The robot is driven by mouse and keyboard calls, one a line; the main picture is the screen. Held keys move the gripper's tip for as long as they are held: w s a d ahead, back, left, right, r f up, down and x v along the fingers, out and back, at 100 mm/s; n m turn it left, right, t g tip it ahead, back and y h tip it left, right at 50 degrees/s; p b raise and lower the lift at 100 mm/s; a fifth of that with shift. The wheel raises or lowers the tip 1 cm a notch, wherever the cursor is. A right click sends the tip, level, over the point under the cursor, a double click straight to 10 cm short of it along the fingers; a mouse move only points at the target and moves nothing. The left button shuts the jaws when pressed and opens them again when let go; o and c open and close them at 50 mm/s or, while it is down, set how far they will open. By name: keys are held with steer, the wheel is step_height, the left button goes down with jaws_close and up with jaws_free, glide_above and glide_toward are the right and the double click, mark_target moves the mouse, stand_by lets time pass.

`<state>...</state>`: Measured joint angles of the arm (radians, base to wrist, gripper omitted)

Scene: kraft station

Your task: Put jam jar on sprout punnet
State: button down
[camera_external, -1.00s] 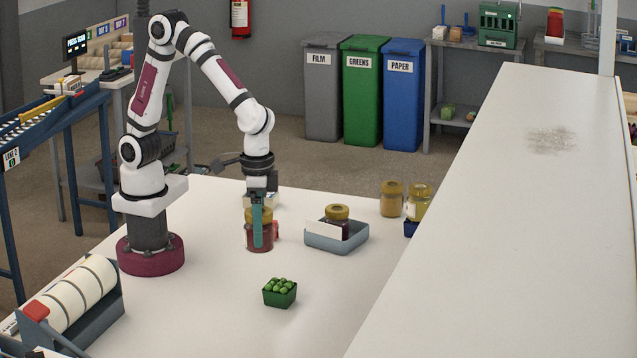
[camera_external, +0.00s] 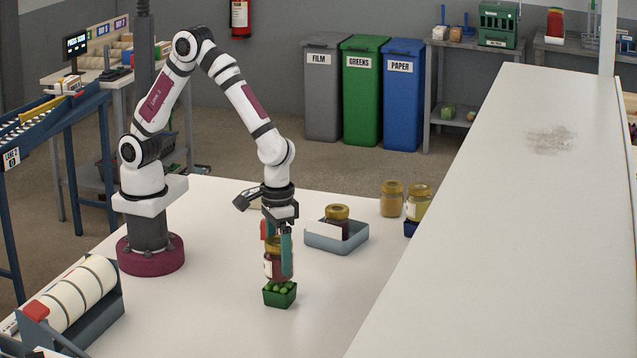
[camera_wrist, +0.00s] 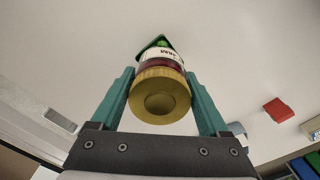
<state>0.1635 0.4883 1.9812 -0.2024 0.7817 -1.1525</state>
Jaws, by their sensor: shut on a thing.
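My gripper (camera_external: 278,254) is shut on a jam jar (camera_external: 272,265) with dark red contents, a pale label and a gold lid. The jar is upright, directly above the sprout punnet (camera_external: 280,297), a small green tray of round green sprouts on the table. The jar's base is at the sprouts; I cannot tell whether it touches them. In the wrist view, the jar's gold lid (camera_wrist: 160,95) is between the teal fingers, and the punnet (camera_wrist: 154,43) shows partly behind the jar, mostly hidden by it.
A grey-blue tray (camera_external: 322,242) holding another dark jar (camera_external: 337,219) stands to the right. Two yellowish jars (camera_external: 391,199) (camera_external: 418,203) stand farther back near a blue container (camera_external: 411,229). A label-roll holder (camera_external: 98,305) is at the front left. The table around the punnet is clear.

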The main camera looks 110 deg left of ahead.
steer(key=shift+f, duration=0.65)
steer(key=shift+f, duration=0.15)
jaws_free()
step_height(320, 180, up, 12)
steer(key=shift+f, duration=0.1)
steer(key=shift+s+r, duration=0.2)
steer(key=shift+r, duration=0.2)
steer(key=s+a+r+m+y, duration=0.1)
steer(key=s+a+m, duration=0.3)
steer(key=s+m, duration=0.3)
steer(key=s+a+r+m, duration=0.1)
steer(key=s+a+m, duration=0.4)
steer(key=s, duration=1)
steer(key=m, duration=0.2)
steer(key=shift+s+a+r+m+y, duration=0.2)
steer(key=shift+s+m+y, duration=0.1)
steer(key=shift+s+y, duration=0.1)
